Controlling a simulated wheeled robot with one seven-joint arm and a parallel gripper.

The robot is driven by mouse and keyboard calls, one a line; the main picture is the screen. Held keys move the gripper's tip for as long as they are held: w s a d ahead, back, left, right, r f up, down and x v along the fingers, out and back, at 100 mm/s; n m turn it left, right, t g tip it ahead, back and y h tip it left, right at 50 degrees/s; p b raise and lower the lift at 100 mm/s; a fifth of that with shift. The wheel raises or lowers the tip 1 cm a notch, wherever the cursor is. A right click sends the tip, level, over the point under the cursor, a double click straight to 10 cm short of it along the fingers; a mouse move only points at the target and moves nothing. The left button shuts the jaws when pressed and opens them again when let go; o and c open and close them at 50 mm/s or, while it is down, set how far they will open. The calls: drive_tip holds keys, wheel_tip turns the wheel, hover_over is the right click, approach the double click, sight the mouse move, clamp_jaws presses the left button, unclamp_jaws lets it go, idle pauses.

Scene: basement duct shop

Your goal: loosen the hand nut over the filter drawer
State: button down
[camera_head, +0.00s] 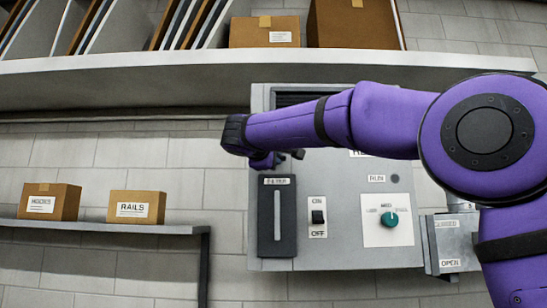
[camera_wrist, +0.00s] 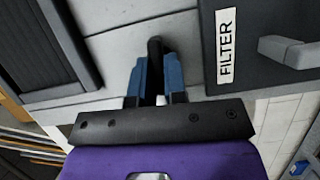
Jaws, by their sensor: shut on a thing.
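The filter drawer (camera_head: 289,240) is a dark upright panel with a pale bar handle and a FILTER label, low on the left of the grey unit. In the wrist view the drawer (camera_wrist: 248,78) is at the right, its label turned sideways. My gripper (camera_wrist: 154,82) has its two blue fingers shut on the dark hand nut (camera_wrist: 154,48), between the drawer and a dark louvred panel. In the head view my gripper (camera_head: 271,161) is just above the drawer. A small dark piece shows to its right there; the nut is mostly hidden, and its turn cannot be told.
The grey unit (camera_head: 335,225) also carries an ON/OFF switch (camera_head: 318,217) and a green knob (camera_head: 390,219). A shelf (camera_head: 130,227) with two cartons is at the left. A long ledge (camera_head: 150,68) runs above. A grey box (camera_head: 453,243) is at the right.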

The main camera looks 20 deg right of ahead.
drive_tip(key=shift+f+n, duration=0.1)
drive_tip(key=shift+n, duration=0.2)
idle(0.4)
drive_tip(key=c, duration=1.2)
unclamp_jaws()
drive_tip(key=shift+d, duration=0.1)
drive_tip(key=shift+o, duration=0.2)
drive_tip(key=v, duration=1)
drive_tip(key=shift+s+a+f, duration=0.15)
drive_tip(key=shift+s+a, duration=0.05)
drive_tip(key=shift+a, duration=0.15)
